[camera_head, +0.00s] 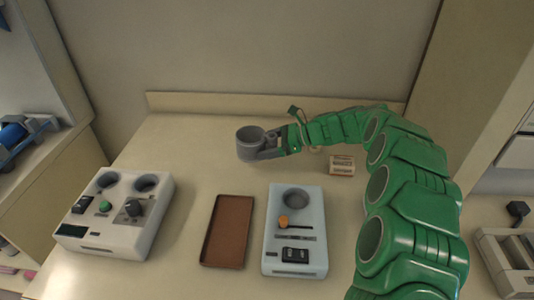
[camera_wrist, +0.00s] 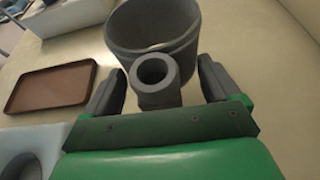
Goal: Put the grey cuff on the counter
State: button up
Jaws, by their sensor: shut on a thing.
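The grey cuff (camera_head: 251,146) is a wide, open-topped ring with a small tube on its side. It is upright over the back middle of the cream counter (camera_head: 180,150); I cannot tell whether its underside touches the surface. My gripper (camera_head: 276,146) reaches it from the right and is shut on it. In the wrist view the cuff (camera_wrist: 155,35) is ahead, with its small tube between the two dark fingers of my gripper (camera_wrist: 158,88). The cuff's underside is hidden.
A white device (camera_head: 112,214) with two round wells stands at left. A brown tray (camera_head: 228,231) and a pale blue device (camera_head: 296,241) lie in front of the cuff. A small beige block (camera_head: 341,166) is at right. The counter left of the cuff is clear; a low back ledge (camera_head: 200,103) runs behind.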

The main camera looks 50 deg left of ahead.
aim_at(267, 162)
jog(key=shift+w+a+f, duration=0.2)
jog(key=shift+a+f, duration=0.15)
jog(key=shift+f, duration=0.15)
jog(key=shift+w+a+f, duration=0.2)
jog(key=shift+a+f, duration=0.1)
jog(key=shift+f, duration=1.55)
jog(key=shift+f, duration=0.15)
jog(key=o, duration=0.9)
jog(key=shift+r, duration=0.2)
jog(key=v, duration=1.1)
jog(key=shift+w+d, duration=0.25)
jog(key=shift+d, duration=0.05)
jog(key=shift+w+d, duration=0.1)
